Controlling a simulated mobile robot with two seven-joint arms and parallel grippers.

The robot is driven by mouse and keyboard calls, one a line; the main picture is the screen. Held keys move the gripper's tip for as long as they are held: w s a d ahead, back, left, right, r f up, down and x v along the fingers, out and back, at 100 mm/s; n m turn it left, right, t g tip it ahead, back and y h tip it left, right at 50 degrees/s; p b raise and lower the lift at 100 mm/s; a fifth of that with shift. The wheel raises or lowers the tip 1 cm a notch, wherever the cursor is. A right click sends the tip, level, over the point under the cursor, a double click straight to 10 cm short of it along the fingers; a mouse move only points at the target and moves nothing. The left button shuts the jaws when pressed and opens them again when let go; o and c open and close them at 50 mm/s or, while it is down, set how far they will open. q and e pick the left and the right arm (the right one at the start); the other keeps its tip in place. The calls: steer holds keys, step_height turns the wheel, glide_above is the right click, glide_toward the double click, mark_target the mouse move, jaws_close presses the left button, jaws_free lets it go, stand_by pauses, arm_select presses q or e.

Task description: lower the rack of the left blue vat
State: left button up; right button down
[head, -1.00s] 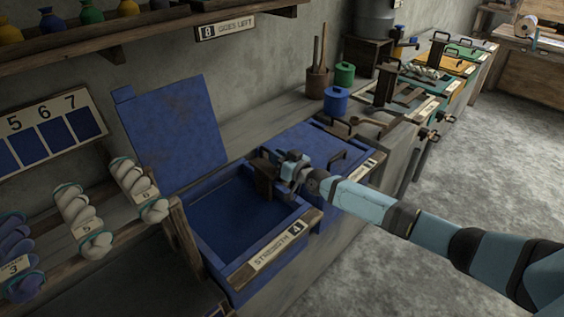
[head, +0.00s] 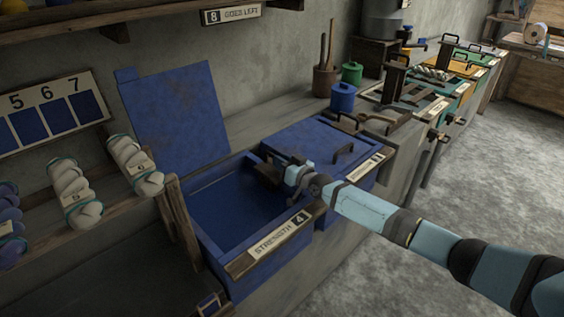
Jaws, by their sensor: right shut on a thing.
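The left blue vat (head: 258,243) has its blue lid (head: 178,118) raised against the wall and a "STRENGTH 4" label on its front rim. Dark blue liquid (head: 232,203) shows inside. A dark brown piece, which looks like the rack (head: 267,172), stands at the vat's right inner side, low near the rim. My right gripper (head: 281,174) reaches in from the right and is shut on this piece. The fingertips are partly hidden by the gripper's own body. The rest of the rack is not clear to see. My left gripper is out of view.
A second blue vat with a shut, handled lid (head: 318,142) adjoins on the right. A blue pot (head: 342,97) and a green pot (head: 352,73) stand behind. Floor at the right is clear.

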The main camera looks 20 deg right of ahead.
steer(key=shift+s+a+f, duration=0.2)
steer(key=shift+a+f, duration=0.1)
steer(key=shift+f, duration=0.2)
steer(key=c, duration=1.1)
jaws_free()
steer(key=shift+w+d+r, duration=0.1)
steer(key=shift+r, duration=0.6)
arm_select(q)
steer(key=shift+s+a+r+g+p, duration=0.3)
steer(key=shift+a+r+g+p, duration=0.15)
steer(key=shift+p, duration=2.55)
arm_select(e)
steer(key=shift+r, duration=9.45)
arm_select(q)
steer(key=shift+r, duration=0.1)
